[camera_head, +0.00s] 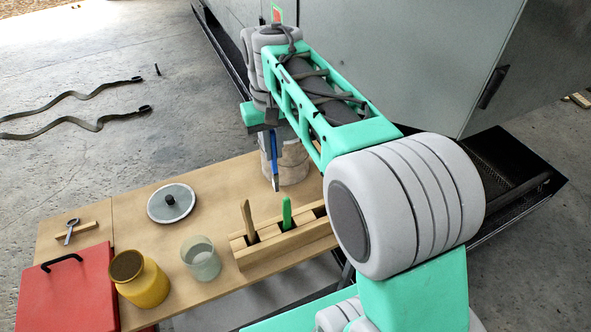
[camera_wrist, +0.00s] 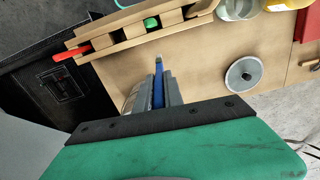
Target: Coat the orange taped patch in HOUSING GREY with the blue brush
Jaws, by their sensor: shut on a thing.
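My gripper (camera_head: 268,133) is shut on the blue brush (camera_head: 274,165), which hangs tip down above the bench. In the wrist view the blue brush (camera_wrist: 158,82) shows between my fingers (camera_wrist: 158,98). A pale beige pot (camera_head: 296,168) stands behind the brush, partly hidden by my arm. It also shows beside the fingers in the wrist view (camera_wrist: 131,98). I cannot read a label on it. The brush tip appears in front of the pot's left side.
A wooden rack (camera_head: 285,243) holds a wooden-handled brush (camera_head: 249,220) and a green one (camera_head: 287,212). A glass jar (camera_head: 201,260), yellow jar (camera_head: 150,288), knobbed grey disc (camera_head: 171,203) and red case (camera_head: 66,292) are on the left. Straps (camera_head: 70,95) lie on the floor.

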